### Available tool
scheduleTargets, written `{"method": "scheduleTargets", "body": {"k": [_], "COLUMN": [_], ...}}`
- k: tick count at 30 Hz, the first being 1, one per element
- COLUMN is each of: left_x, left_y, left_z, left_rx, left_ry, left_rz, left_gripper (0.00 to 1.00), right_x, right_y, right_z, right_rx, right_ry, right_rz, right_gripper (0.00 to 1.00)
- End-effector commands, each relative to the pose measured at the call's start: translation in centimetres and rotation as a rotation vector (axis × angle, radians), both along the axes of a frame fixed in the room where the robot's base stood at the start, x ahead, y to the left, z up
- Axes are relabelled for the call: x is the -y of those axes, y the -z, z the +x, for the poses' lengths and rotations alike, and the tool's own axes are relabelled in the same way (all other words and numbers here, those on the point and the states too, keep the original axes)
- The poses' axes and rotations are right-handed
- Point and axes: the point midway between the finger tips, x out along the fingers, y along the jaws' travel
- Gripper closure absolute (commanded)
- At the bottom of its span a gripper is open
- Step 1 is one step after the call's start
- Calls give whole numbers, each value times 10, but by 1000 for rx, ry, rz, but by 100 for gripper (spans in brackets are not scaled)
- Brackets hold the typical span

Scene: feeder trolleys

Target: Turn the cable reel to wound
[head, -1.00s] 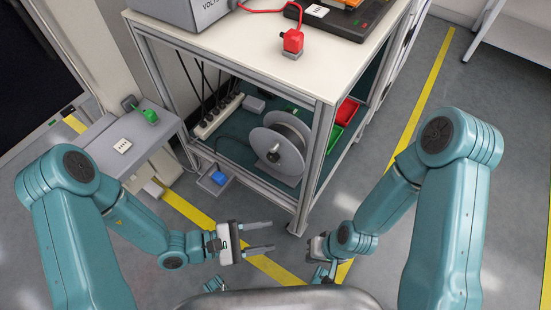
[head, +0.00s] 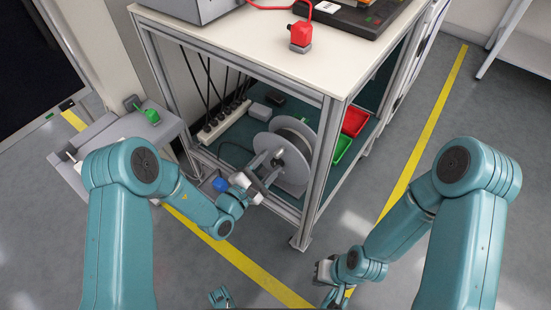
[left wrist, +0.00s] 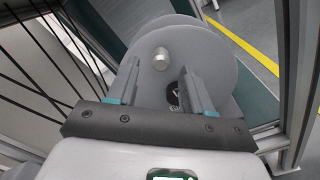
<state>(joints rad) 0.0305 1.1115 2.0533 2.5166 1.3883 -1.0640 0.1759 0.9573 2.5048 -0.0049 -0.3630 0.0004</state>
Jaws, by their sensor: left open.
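The cable reel (head: 299,178) is a grey double-flanged spool standing on the lower shelf of the trolley. In the left wrist view, its near flange (left wrist: 212,52) faces me. A short pale knob (left wrist: 160,58) sticks out of it, off the middle, and a dark label shows lower down. My left gripper (head: 268,161) is in front of the flange, open. In the left wrist view, its two fingers (left wrist: 163,72) point at the reel with the knob appearing between and just beyond their tips. Contact cannot be told. My right gripper (head: 327,276) hangs low outside the trolley, its jaws unclear.
The trolley's front post (head: 318,170) stands right of the reel, and its top (head: 240,50) is above. A power strip (head: 222,121) with black cables lies left on the shelf. Red (head: 354,120) and green (head: 342,148) bins sit behind. A blue item (head: 221,184) is near the left gripper.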

Motion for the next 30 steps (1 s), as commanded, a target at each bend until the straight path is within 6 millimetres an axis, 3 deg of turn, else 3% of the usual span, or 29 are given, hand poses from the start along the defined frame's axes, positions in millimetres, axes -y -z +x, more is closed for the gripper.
{"method": "scheduleTargets", "body": {"k": [7,17,22,30], "left_x": [21,23,23,22], "left_y": [1,0,0,0], "left_z": [25,28,28,28], "left_rx": [-1,-2,-1,1], "left_ry": [2,2,2,1], "left_rz": [0,-1,0,3], "left_gripper": [49,49,100,100], "right_x": [0,0,0,0], "right_y": [8,8,8,8], "right_z": [0,0,0,0], "right_rx": [0,0,0,0], "right_ry": [0,0,0,0], "right_rz": [0,0,0,0], "right_gripper": [100,100,100,100]}}
